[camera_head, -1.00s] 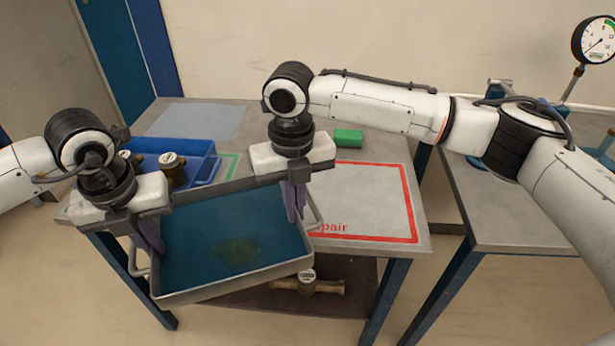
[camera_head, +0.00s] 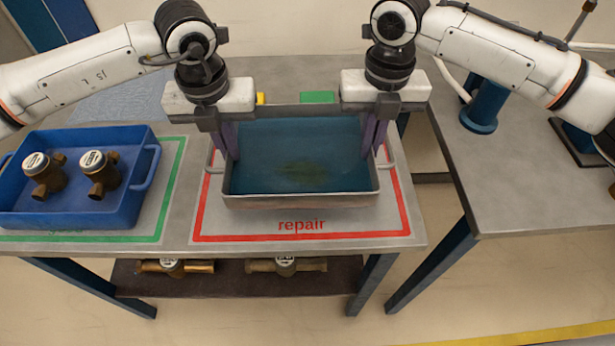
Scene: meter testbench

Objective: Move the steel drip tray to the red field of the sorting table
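The steel drip tray (camera_head: 300,201) is level over the red-bordered field (camera_head: 302,237) marked "repair" on the sorting table. It has a grey rim, side loop handles and a dark blue inside with a greenish patch. I cannot tell whether its underside touches the table or hangs slightly above it. My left gripper (camera_head: 230,152) is at the tray's left side and my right gripper (camera_head: 374,146) at its right side. Both point down with purple fingers closed at the handles. The tray hides the middle of the red field.
A blue crate (camera_head: 128,208) with two brass meters (camera_head: 98,172) stands on the green-bordered field at left. A green block (camera_head: 318,97) and a yellow item (camera_head: 260,98) lie behind the tray. More meters (camera_head: 286,265) lie on the lower shelf. Another table (camera_head: 520,190) stands at right, across a gap.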

